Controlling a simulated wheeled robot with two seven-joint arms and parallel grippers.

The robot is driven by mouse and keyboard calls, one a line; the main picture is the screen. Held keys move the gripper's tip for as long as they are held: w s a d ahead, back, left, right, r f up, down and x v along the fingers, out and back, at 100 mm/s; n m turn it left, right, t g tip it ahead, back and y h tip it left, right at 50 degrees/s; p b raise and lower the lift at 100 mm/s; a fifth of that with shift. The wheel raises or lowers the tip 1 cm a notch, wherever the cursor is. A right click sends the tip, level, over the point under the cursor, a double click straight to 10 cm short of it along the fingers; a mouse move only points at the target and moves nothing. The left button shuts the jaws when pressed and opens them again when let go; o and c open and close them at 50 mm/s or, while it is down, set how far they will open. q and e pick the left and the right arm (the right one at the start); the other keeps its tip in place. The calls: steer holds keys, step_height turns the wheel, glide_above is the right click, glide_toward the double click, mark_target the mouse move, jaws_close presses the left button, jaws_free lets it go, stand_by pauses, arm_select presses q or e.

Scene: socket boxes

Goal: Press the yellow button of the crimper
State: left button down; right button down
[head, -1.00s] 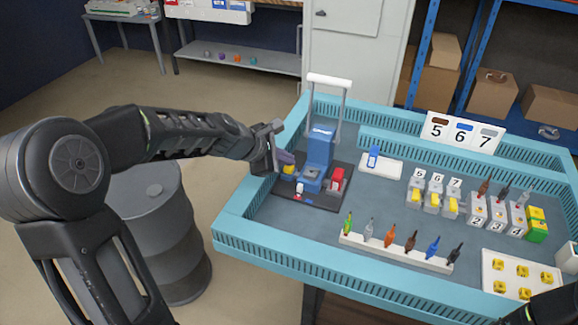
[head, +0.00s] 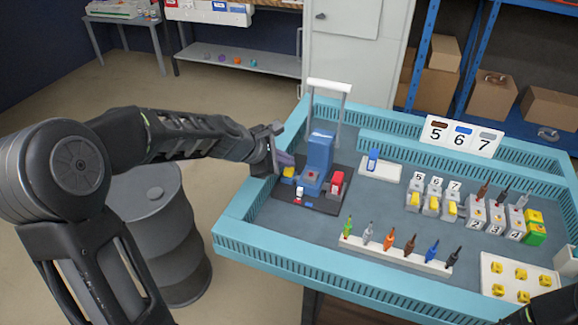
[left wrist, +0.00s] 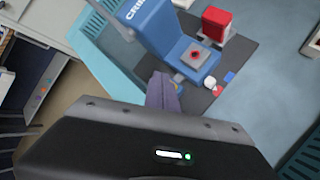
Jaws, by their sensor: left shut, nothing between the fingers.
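The crimper (head: 319,152) is a blue upright machine on a dark base plate at the left of the workbench. Its yellow button (head: 288,172) sits at the left of the blue body. My left gripper (head: 285,159) is shut and empty, just above and beside the yellow button.
A red block (head: 337,181) stands at the right of the crimper. A tall metal handle (head: 330,84) rises behind it. A white rack (head: 395,254) of coloured pins lies in front. Numbered connectors stand farther right. The teal bench rim (head: 240,215) runs below my left arm.

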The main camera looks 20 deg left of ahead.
mark_target(286, 171)
arm_select(q)
steer(key=shift+r, duration=0.4)
step_height(286, 171, up, 5)
steer(key=p, duration=0.5)
steer(key=shift+r, duration=0.1)
stand_by(0.8)
